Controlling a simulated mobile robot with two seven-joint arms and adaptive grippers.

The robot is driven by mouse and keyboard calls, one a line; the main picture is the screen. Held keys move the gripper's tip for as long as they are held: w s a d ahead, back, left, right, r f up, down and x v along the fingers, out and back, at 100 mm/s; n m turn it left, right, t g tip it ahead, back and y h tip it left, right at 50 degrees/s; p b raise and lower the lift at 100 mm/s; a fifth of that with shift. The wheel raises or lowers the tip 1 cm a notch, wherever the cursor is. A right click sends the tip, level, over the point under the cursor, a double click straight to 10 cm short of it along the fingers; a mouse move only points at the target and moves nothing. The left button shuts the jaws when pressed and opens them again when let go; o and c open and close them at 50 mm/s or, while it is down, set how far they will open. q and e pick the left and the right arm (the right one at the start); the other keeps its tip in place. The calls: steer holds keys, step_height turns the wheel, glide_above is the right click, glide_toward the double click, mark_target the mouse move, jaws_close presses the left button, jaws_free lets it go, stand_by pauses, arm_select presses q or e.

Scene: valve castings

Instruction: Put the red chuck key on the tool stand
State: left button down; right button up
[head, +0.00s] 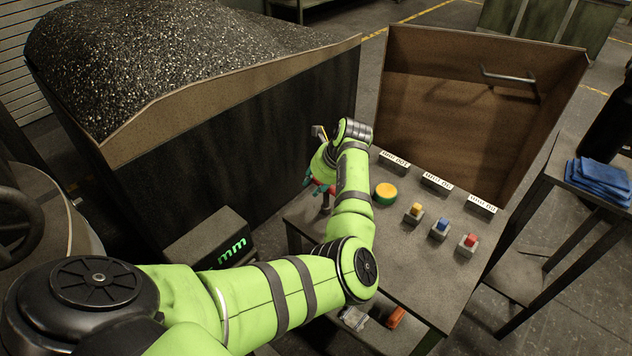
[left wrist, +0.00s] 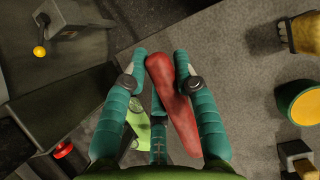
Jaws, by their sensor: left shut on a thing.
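The red chuck key (left wrist: 172,95) is a long, rounded red piece between the teal fingers of my left gripper (left wrist: 160,75) in the left wrist view. The gripper is shut on it, and the key lies slanted across the grip. In the head view, my left gripper (head: 322,188) is at the left edge of the grey worktable (head: 415,275), partly hidden by my arm; only a little red shows there. I cannot tell whether the key touches the table. No tool stand can be made out for certain. My right gripper is not in view.
On the table stand a yellow-and-green round button (head: 385,193) and yellow, blue (head: 440,229) and red (head: 468,244) push buttons, below small label plates (head: 437,182). A tall bin of dark granules (head: 180,60) stands left, an open brown box (head: 470,110) behind. Blue cloths (head: 598,180) lie at right.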

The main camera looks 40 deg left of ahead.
arm_select(q)
steer(key=c, duration=1)
jaws_free()
steer(key=shift+o, duration=0.2)
steer(key=v, duration=1.2)
steer(key=shift+r+b, duration=0.1)
steer(key=shift+b, duration=0.3)
steer(key=shift+s, duration=0.1)
